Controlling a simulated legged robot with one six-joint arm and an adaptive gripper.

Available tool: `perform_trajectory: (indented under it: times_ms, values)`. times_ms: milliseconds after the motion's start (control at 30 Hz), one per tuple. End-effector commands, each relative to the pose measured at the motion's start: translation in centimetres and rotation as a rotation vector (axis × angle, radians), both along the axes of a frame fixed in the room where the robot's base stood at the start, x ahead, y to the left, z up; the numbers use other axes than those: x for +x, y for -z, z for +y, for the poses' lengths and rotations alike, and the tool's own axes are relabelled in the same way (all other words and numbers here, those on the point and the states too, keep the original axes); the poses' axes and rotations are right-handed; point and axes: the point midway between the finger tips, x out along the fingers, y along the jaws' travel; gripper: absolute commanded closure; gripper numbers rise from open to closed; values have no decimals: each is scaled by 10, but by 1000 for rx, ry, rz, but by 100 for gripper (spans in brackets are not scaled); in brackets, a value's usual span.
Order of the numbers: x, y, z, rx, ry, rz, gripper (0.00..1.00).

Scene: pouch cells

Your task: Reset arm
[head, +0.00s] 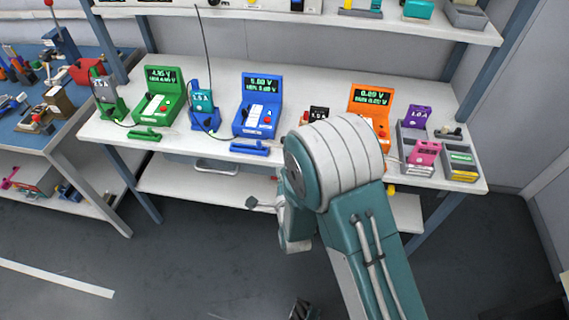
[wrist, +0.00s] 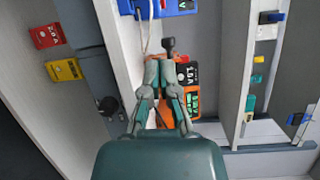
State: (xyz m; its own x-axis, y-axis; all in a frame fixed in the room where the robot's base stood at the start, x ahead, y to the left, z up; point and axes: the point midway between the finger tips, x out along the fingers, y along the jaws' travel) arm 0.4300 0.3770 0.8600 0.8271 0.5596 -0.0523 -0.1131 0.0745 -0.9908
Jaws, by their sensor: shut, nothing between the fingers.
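My arm (head: 340,165) reaches up from the lower right in the head view and hides part of the orange station. In the wrist view my gripper (wrist: 163,62) is shut and empty, with its fingers together. It is in front of the bench, and its exact height is hard to tell. The orange station (head: 370,100) stands behind my arm, with a black cell (head: 317,114) to its left. The green station (head: 158,95) and blue station (head: 257,105) stand further left with lit displays. A purple cell (head: 417,117) and a pink cell (head: 425,152) are at the right.
The white bench (head: 215,148) has a shelf (head: 330,20) above and a lower shelf (head: 180,185). A grey tray (head: 405,140) and a yellow-fronted box (head: 461,165) are at its right end. A blue-topped side table (head: 30,135) stands left.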

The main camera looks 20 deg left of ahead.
Motion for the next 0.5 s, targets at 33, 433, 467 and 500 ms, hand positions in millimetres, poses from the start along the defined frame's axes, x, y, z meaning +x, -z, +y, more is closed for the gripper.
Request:
perform_trajectory:
  times_ms: [33, 433, 467, 500]
  values:
    - [-10, -1, -1, -1, -3, 1, 100]
    - [-37, -1, 0, -2, 2, 0, 100]
    - [-37, -1, 0, -2, 2, 0, 100]
    - [-37, -1, 0, -2, 2, 0, 100]
